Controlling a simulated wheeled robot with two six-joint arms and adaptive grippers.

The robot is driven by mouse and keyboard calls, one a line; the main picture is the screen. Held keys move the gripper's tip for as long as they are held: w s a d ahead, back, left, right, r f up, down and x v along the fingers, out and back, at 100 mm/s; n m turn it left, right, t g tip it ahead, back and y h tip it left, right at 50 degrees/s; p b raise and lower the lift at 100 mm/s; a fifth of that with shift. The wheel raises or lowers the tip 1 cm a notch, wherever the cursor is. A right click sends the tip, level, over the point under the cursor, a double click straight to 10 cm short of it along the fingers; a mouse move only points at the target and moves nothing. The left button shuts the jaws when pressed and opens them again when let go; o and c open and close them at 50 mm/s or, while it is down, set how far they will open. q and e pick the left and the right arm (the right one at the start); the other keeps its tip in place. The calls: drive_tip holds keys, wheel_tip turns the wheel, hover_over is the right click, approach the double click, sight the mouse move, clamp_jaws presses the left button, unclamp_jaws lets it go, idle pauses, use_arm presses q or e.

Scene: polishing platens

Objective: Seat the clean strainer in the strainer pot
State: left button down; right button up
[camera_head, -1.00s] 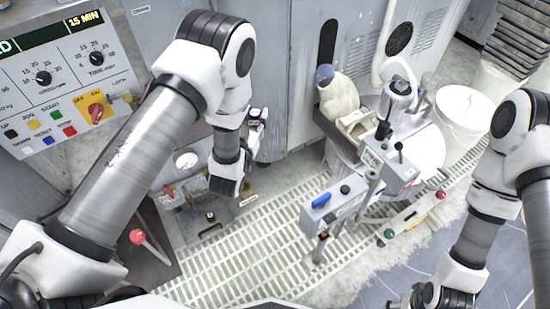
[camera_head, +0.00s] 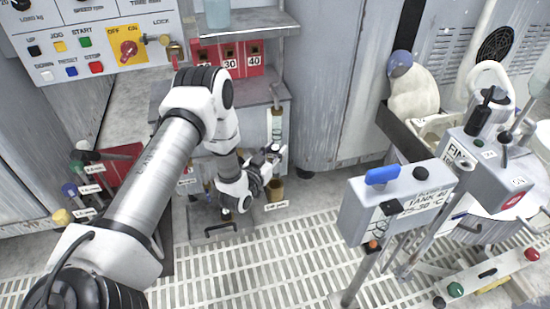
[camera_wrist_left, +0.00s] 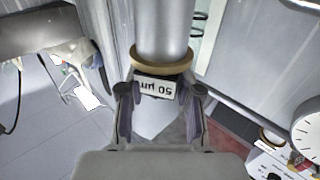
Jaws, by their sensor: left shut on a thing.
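My left gripper (camera_head: 272,158) is in the middle of the head view, in front of the grey cabinet. In the left wrist view its two fingers (camera_wrist_left: 158,98) are shut on the strainer (camera_wrist_left: 162,40), a pale grey cylinder with a tan ring and a tag reading "50 µm". My right gripper is out of view.
A grey control box (camera_head: 395,205) on a post stands at right. A control panel (camera_head: 90,45) is at upper left. The floor grating (camera_head: 280,255) in front is clear.

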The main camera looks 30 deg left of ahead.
use_arm(q)
drive_tip(key=shift+r, duration=0.1)
wheel_tip(320, 180, down, 6)
drive_tip(key=b, duration=0.3)
drive_tip(key=shift+b, duration=0.4)
drive_tip(key=shift+s+r+p, duration=0.1)
drive_tip(key=shift+p, duration=0.45)
idle(1.1)
drive_tip(key=shift+f, duration=0.2)
drive_tip(key=shift+f+b, duration=0.35)
drive_tip(key=shift+b, duration=0.05)
drive_tip(key=shift+f+b, duration=1.9)
drive_tip(key=shift+f, duration=0.9)
